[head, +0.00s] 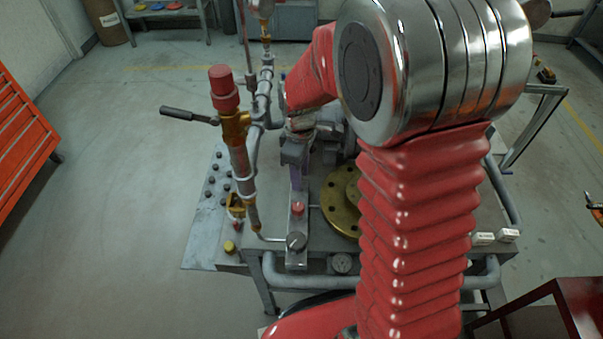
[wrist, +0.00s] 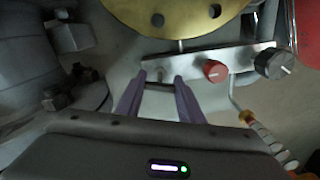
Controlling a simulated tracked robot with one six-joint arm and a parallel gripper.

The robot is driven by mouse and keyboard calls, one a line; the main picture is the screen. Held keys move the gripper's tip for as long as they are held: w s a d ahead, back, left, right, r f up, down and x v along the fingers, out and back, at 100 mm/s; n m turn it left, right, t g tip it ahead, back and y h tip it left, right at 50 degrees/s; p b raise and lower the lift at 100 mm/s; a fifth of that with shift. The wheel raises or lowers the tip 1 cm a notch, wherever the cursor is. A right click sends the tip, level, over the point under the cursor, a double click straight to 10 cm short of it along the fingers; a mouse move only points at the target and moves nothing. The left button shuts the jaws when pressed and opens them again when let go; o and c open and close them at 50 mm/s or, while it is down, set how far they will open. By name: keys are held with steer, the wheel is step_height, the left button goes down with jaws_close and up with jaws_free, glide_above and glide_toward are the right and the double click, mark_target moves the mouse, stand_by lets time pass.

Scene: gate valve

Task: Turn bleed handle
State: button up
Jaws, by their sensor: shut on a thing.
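My gripper (wrist: 160,80) has its two purple fingers at the end of a silver panel (wrist: 203,63) in the wrist view. They are closed on a short dark bar (wrist: 159,87) that spans the gap between them; it appears to be the bleed handle. A small stub on the panel shows just beyond the fingertips. In the head view my gripper (head: 298,184) points down at the far end of the same panel (head: 297,258), and the bar cannot be made out there.
A red knob (wrist: 215,70) and a black dial (wrist: 275,64) sit on the panel beside my fingers. A brass flange (wrist: 178,17) is close by. In the head view a red-capped pipe (head: 225,88) with a dark lever (head: 176,113) stands left of my gripper.

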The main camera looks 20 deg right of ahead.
steer(key=m, duration=0.7)
steer(key=shift+a, duration=0.2)
steer(key=m, duration=0.4)
steer(key=shift+w+m, duration=0.1)
steer(key=shift+m, duration=1.6)
steer(key=shift+d, duration=0.1)
steer(key=o, duration=1.1)
steer(key=shift+c, duration=0.2)
steer(key=shift+r, duration=0.1)
step_height(320, 180, up, 14)
steer(key=shift+f, duration=0.2)
